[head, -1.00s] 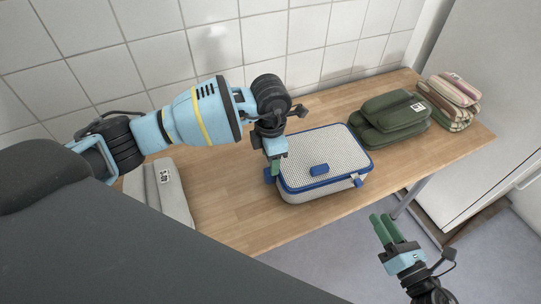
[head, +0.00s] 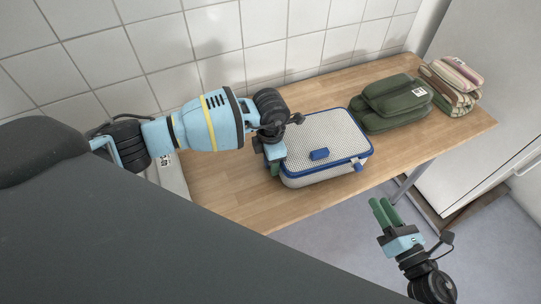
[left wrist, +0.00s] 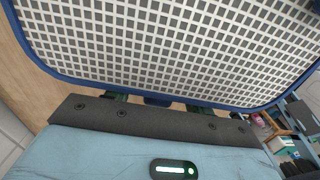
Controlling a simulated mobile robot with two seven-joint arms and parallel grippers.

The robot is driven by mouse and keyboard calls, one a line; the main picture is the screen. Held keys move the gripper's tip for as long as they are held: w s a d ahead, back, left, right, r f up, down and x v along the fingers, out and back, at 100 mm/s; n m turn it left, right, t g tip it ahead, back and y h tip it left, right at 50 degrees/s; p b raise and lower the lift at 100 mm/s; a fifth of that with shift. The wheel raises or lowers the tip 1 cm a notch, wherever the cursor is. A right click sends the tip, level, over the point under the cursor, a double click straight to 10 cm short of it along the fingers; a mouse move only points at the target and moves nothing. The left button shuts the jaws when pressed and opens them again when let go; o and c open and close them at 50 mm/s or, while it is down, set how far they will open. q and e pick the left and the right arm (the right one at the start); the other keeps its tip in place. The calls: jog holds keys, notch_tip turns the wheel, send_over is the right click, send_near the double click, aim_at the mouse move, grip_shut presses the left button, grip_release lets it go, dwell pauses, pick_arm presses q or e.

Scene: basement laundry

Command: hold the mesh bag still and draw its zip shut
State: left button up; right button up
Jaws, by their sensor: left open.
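The mesh bag (head: 325,133) lies flat on the wooden table, its white mesh top edged in blue. A blue patch (head: 320,154) sits on its top, and a blue zip pull (head: 357,165) shows at its front right corner. My left gripper (head: 273,168) is at the bag's left end, open. In the left wrist view its green fingers (left wrist: 158,101) stand on either side of a blue tab (left wrist: 157,100) at the bag's edge, the mesh beyond; contact is hidden. My right gripper (head: 381,203) is open and empty, off the table's front edge, below and right of the bag.
A green folded stack (head: 390,105) lies right of the bag, and a striped folded stack (head: 455,85) beyond it. A grey folded item (head: 170,172) at the left is mostly hidden by my arm. A tiled wall stands behind the table (head: 235,205). Its front strip is bare.

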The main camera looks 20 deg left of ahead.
aim_at(362, 169)
pick_arm(q)
jog(key=c, duration=1.1)
pick_arm(e)
jog(key=shift+o, duration=0.2)
pick_arm(q)
jog(key=shift+c, duration=0.2)
pick_arm(e)
jog(key=n, duration=0.4)
jog(key=s+d+r+n, duration=0.1)
jog(key=n, duration=0.1)
jog(key=shift+s+n, duration=0.1)
jog(key=shift+n, duration=0.3)
jog(key=x, duration=1.2)
jog(key=shift+c, duration=0.5)
grip_shut()
